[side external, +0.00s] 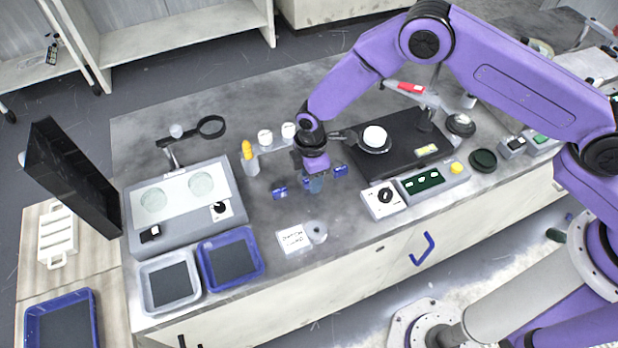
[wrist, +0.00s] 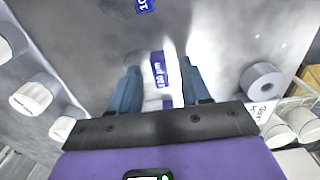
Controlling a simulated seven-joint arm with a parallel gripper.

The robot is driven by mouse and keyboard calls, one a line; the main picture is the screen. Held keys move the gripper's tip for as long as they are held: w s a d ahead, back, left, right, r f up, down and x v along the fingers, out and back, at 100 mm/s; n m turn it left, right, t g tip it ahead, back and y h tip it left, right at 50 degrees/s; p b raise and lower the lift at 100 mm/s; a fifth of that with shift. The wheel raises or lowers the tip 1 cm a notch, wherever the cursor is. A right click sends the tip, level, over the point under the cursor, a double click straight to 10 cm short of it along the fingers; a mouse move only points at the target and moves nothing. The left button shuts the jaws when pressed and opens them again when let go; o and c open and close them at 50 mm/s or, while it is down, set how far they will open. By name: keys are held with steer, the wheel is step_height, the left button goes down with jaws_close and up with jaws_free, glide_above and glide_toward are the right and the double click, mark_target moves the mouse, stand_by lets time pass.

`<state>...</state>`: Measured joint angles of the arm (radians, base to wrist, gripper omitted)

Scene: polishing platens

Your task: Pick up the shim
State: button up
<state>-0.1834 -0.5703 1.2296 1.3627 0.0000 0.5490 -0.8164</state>
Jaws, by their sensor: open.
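A thin pale shim with a blue label (wrist: 160,72), whose print looks like "120 µm", lies on the grey bench between my fingers in the wrist view. My gripper (wrist: 159,84) is open, one blue finger on each side of it; I cannot tell whether either finger touches it. In the side view my gripper (side external: 314,184) points down at the bench top and hides most of what lies under it. Another blue-labelled piece (wrist: 145,5) is cut off at the top of the wrist view. Blue pieces show left (side external: 280,192) and right (side external: 340,170) of my gripper in the side view.
A grey ring (side external: 317,232) lies beside a white card (side external: 293,239) toward the bench front. A black-topped platen unit (side external: 400,146) stands right, a twin-disc unit (side external: 186,205) left. White-capped bottles (side external: 265,138) stand close behind my gripper.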

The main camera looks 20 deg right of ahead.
jaws_close()
steer(key=shift+r, duration=0.1)
